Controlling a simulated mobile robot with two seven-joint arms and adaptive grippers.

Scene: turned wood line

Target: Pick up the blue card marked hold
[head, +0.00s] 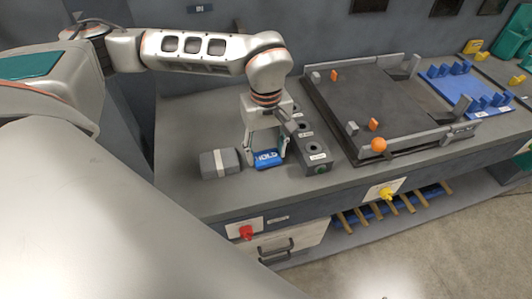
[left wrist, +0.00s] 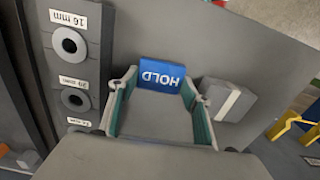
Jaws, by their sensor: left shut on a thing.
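The blue card (head: 267,161) marked HOLD is at the front part of the grey bench, between the fingertips of my left gripper (head: 266,153). The left wrist view shows the card (left wrist: 162,74) with its white lettering upside down and a green-lined finger at each side. My left gripper is shut on the card, pointing down. I cannot tell whether the card still touches the bench. My right gripper is not in view.
A grey block with a pale band (head: 219,163) sits just left of the card. A dark holder with labelled round holes (head: 314,153) stands close on the right. Beyond it are a dark fixture plate (head: 370,105) and a blue rack (head: 468,90). Bench front left is clear.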

